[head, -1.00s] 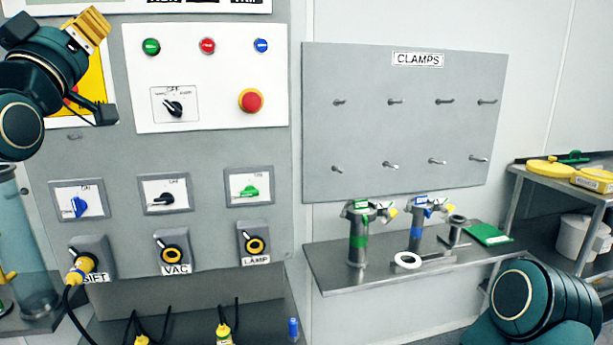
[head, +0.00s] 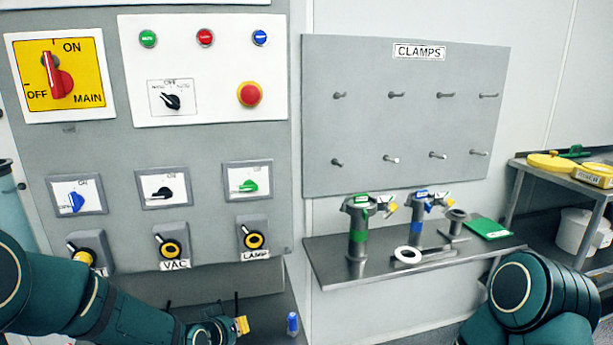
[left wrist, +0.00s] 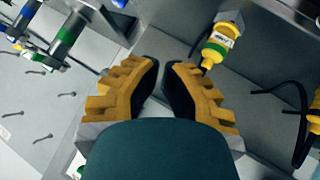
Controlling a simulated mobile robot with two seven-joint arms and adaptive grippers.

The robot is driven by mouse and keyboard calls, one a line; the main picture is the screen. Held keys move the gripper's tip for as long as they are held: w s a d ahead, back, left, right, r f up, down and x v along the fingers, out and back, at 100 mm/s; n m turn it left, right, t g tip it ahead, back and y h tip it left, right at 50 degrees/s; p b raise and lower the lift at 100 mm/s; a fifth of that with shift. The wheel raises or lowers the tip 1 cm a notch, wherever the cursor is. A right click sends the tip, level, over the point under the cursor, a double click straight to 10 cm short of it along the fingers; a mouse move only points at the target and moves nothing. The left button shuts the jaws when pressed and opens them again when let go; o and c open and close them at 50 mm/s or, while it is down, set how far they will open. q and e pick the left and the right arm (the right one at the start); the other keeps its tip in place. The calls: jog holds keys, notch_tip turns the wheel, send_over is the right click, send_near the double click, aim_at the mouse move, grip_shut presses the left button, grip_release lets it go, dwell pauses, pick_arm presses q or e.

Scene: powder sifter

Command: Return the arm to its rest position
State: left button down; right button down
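My left arm comes in low at the left of the head view, in front of the panel. Its yellow-fingered left gripper (head: 241,325) is near the bottom edge, below the VAC and LAMP sockets and left of a small blue item (head: 292,323). In the left wrist view the left gripper (left wrist: 162,65) has its fingertips drawn almost together, with nothing seen between them. A yellow plug (left wrist: 215,47) is just beyond the right finger, apart from it. Of my right arm only a teal joint shows at the lower right of the head view; its gripper is out of frame.
A control panel (head: 215,125) carries a red main switch (head: 57,78) on a yellow plate. A steel shelf (head: 340,272) with metal fittings stands under the CLAMPS board (head: 405,120), whose pegs are empty. A trolley (head: 560,178) is at the right.

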pick_arm(q)
jog(key=s+d+f+g, duration=0.3)
jog(key=s+f+g, duration=0.1)
jog(key=s+f, duration=0.6)
jog(key=s+d+f+m+g, duration=0.1)
jog(key=s+d+f+g, duration=0.2)
jog(key=s+f, duration=0.7)
jog(key=s+g, duration=0.1)
jog(key=s, duration=0.2)
jog(key=shift+h, duration=0.3)
jog(key=shift+d+r, duration=0.1)
dwell(1.5)
